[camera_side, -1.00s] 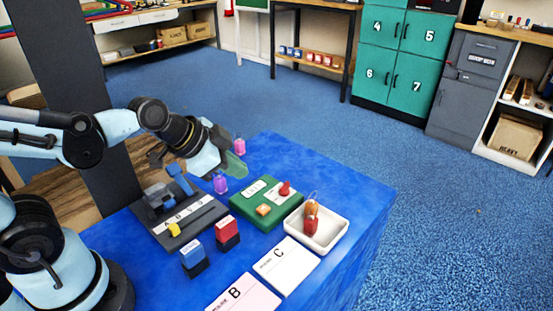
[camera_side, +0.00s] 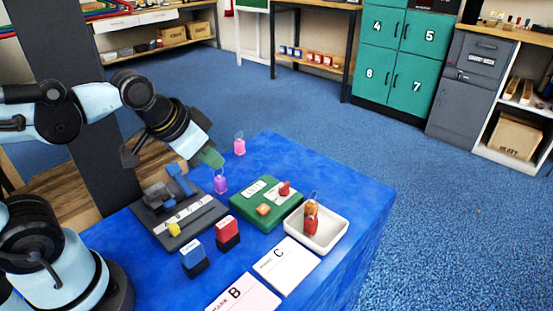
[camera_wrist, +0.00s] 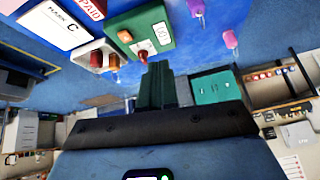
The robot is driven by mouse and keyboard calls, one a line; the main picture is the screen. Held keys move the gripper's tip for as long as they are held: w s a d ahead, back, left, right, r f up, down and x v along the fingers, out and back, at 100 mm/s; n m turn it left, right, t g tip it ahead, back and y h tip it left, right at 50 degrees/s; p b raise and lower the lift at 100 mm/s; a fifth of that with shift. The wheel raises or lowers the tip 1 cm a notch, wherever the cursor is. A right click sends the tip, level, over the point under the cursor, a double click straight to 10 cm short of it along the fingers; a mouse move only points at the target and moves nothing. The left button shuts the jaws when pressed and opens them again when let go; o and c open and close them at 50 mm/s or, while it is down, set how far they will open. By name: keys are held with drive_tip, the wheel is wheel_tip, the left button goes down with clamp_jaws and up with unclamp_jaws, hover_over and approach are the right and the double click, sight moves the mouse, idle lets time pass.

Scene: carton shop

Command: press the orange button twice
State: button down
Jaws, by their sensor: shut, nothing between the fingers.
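The box also bears a white label and a red knob (camera_side: 285,188). In the wrist view the orange button (camera_wrist: 125,36) sits on the green box (camera_wrist: 152,22) near the top, beyond my fingers. My gripper (camera_side: 212,158) is shut and empty. It hangs above the blue table, up and to the left of the green box in the side view, apart from the button. In the wrist view its green fingers (camera_wrist: 158,85) point up toward the box. Nothing hides the button.
A white tray (camera_side: 337,237) holding red and orange items stands right of the green box. A dark switch panel (camera_side: 205,214), red block (camera_side: 228,233) and blue block (camera_side: 193,258) are to its left and front. Purple (camera_side: 220,184) and pink (camera_side: 240,146) tags lie near my gripper.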

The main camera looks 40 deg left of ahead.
sight(264, 207)
drive_tip(key=w+d+r+m+g, duration=0.3)
drive_tip(key=w+d+m+g, duration=0.3)
drive_tip(key=m, duration=1)
drive_tip(key=shift+w+d+r, duration=0.15)
drive_tip(key=shift+w+d, duration=0.2)
wheel_tip(264, 207, down, 14)
idle(0.4)
